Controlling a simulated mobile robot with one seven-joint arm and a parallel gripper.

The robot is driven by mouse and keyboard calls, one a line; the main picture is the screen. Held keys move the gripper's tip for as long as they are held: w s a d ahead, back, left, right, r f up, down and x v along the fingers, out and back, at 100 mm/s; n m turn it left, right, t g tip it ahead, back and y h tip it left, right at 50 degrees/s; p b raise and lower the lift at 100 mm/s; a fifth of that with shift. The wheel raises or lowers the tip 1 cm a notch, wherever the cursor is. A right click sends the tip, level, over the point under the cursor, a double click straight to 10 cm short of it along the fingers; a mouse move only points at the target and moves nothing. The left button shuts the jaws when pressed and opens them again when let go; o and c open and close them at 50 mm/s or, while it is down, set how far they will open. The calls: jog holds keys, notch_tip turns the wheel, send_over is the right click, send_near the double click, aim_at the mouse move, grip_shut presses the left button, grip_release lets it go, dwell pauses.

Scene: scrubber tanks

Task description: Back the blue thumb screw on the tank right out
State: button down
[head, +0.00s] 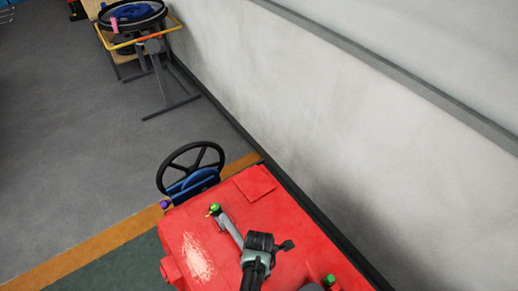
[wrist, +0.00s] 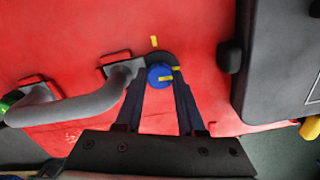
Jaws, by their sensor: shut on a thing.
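The blue thumb screw (wrist: 158,72) is on the red tank (wrist: 75,45) in the wrist view, seen from above. It has a yellow mark that points to the right. A separate short yellow mark (wrist: 154,41) is on the tank just above it in the picture. My gripper (wrist: 161,76) reaches up from the bottom of the wrist view. Its two dark fingers are closed on the screw from either side. In the head view the tank (head: 300,235) is at the bottom, with my arm over it, and I cannot make out the screw there.
A curved grey pipe (wrist: 75,108) is left of the fingers in the wrist view. A black knob (wrist: 230,57) and a dark box (wrist: 272,75) are at right. In the head view a black handwheel (head: 190,165) is at the tank's far end, and a wall (head: 380,120) runs along the right.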

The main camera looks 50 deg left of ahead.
jog(key=shift+s+d+f+n, duration=0.15)
jog(key=shift+s+f+n, duration=0.1)
jog(key=shift+n, duration=0.15)
jog(key=c, duration=0.8)
grip_release()
jog(key=shift+c, duration=0.2)
jog(key=o, duration=0.3)
jog(key=shift+w, duration=0.15)
jog(key=shift+o, duration=0.2)
jog(key=shift+r, duration=0.1)
jog(key=shift+w+r, duration=0.1)
jog(key=shift+r, duration=0.4)
notch_tip(320, 180, up, 12)
